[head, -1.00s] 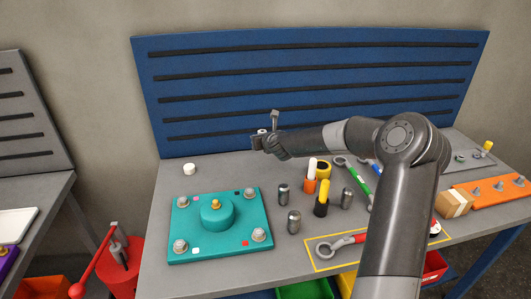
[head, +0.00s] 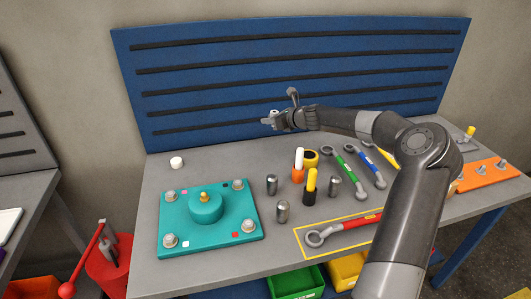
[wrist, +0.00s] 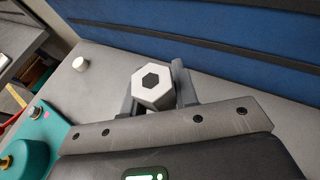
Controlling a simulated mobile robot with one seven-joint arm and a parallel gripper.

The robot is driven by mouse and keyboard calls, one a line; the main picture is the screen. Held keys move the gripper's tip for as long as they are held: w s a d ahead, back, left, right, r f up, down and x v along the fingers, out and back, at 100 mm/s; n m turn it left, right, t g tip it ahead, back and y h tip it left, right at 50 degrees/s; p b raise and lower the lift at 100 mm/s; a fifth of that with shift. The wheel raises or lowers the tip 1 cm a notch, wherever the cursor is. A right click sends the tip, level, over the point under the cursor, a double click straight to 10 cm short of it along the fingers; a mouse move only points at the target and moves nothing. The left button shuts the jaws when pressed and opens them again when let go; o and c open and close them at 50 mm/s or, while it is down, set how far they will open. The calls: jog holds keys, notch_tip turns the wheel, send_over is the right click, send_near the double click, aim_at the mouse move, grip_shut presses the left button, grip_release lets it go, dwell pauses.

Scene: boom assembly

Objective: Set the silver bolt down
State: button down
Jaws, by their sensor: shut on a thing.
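My gripper (head: 269,121) is raised above the back of the grey workbench, in front of the blue panel. In the wrist view my gripper (wrist: 152,93) is shut on the silver bolt (wrist: 154,78). The bolt's pale hexagonal head, with a dark hexagonal socket, faces the camera between the fingers. Its shank is hidden below the head. In the head view the bolt (head: 273,113) is only a small pale spot at the fingertips. The bolt is clear of the bench.
A teal plate (head: 217,248) with corner bolts and a round hub stands front left. A small white cylinder (head: 176,162) is behind it. The bench's back middle (head: 225,165) is free.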

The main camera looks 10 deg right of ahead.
jog(key=s+d+r+n+g+y, duration=0.2)
jog(key=s+d+n+g+y, duration=0.1)
jog(key=d, duration=0.3)
send_over(262, 150)
jog(key=shift+n, duration=0.4)
notch_tip(262, 150, down, 12)
jog(key=shift+s+f, duration=0.1)
jog(key=shift+s, duration=0.05)
jog(key=shift+a+f, duration=0.1)
jog(key=shift+f, duration=1.9)
jog(key=c, duration=1.1)
grip_release()
jog(key=shift+f, duration=0.1)
jog(key=shift+c, duration=0.2)
